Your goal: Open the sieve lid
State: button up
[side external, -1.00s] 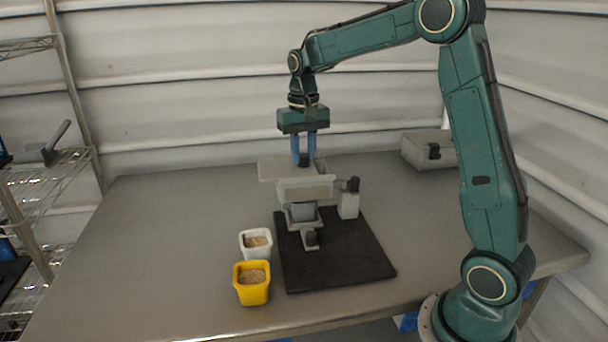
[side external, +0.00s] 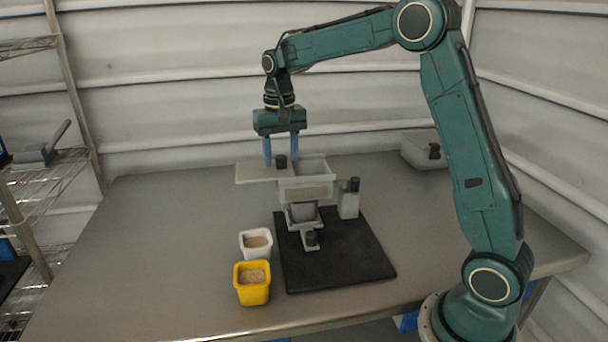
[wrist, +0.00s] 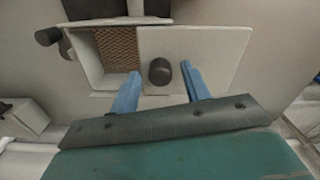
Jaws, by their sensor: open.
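The sieve lid (side external: 257,173) is a flat pale grey plate with a dark round knob (side external: 281,161). It sits slid to the left on the hopper (side external: 306,190), leaving the right part of the hopper's top open. In the wrist view the lid (wrist: 205,50) covers the right side, and the brown sieve mesh (wrist: 118,48) shows uncovered to its left. My gripper (side external: 281,162) points down with its blue fingers apart on either side of the knob. In the wrist view the knob (wrist: 160,72) stands between the fingers, with gaps on both sides.
The hopper stands on a black base plate (side external: 350,255). A white cup (side external: 245,247) and a yellow cup (side external: 252,292), both with grainy contents, stand at its front left. A grey box (side external: 420,150) is at the back right. The table's left side is clear.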

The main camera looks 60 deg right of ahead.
notch_tip(320, 180, up, 14)
dwell(0.9)
jog(key=shift+s, duration=0.1)
jog(key=s+a+n+t, duration=0.1)
jog(key=s+a+n, duration=0.15)
jog(key=s, duration=0.45)
jog(key=s+a+n+t, duration=0.15)
jog(key=s+a, duration=0.25)
jog(key=s, duration=0.4)
jog(key=s+a+f+n+t, duration=0.2)
jog(key=s+f, duration=0.7)
jog(key=s, duration=0.5)
jog(key=shift+a+n+t, duration=0.4)
jog(key=shift+t, duration=0.15)
